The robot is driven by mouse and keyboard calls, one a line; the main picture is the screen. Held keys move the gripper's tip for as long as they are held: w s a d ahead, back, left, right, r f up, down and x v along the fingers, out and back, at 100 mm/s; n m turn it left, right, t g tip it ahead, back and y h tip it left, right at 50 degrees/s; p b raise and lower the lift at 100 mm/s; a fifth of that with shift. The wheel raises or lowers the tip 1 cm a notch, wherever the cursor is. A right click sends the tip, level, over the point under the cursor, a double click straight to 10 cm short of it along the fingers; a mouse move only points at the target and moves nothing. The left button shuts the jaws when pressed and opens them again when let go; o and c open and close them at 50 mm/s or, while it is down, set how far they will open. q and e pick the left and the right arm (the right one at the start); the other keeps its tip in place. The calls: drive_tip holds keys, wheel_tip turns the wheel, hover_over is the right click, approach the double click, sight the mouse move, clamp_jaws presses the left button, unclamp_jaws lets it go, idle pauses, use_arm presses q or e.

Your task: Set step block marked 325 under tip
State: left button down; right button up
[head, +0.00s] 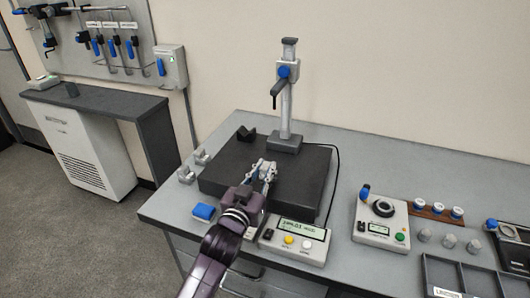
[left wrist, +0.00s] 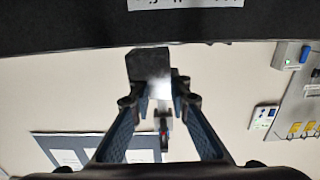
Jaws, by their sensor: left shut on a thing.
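My left gripper (head: 264,170) is low over the dark granite plate (head: 225,180), in front of the stand (head: 285,110). It is shut on a small metal block, which shows bright grey between the fingertips in the left wrist view (left wrist: 157,88). No number can be read on it, so I cannot tell whether it is marked 325. The stand carries a blue knob and a dark indicator (head: 280,88) angled down to the left. The fingers partly hide the block in the head view. My right gripper is not in view.
Small grey blocks (head: 186,175) stand on the bench left of the plate. A dark V-shaped block (head: 245,134) sits at the plate's back left. A display box (head: 296,240) and a blue item (head: 204,212) lie in front. The plate's right side is clear.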

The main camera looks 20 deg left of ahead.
sight(269, 163)
use_arm(q)
drive_tip(key=shift+w+d+f+b, duration=0.1)
drive_tip(key=shift+w+f+b, duration=0.1)
drive_tip(key=shift+w+b, duration=1.1)
drive_tip(key=shift+w, duration=2.1)
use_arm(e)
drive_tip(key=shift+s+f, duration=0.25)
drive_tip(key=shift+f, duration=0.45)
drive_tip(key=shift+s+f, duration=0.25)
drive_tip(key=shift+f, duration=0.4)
use_arm(q)
drive_tip(key=shift+p, duration=0.35)
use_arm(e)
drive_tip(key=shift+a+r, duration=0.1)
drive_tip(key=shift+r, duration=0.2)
use_arm(q)
drive_tip(key=shift+f, duration=0.5)
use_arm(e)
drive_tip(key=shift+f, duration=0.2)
use_arm(q)
drive_tip(key=c, duration=1.7)
unclamp_jaws()
drive_tip(key=shift+c, duration=0.2)
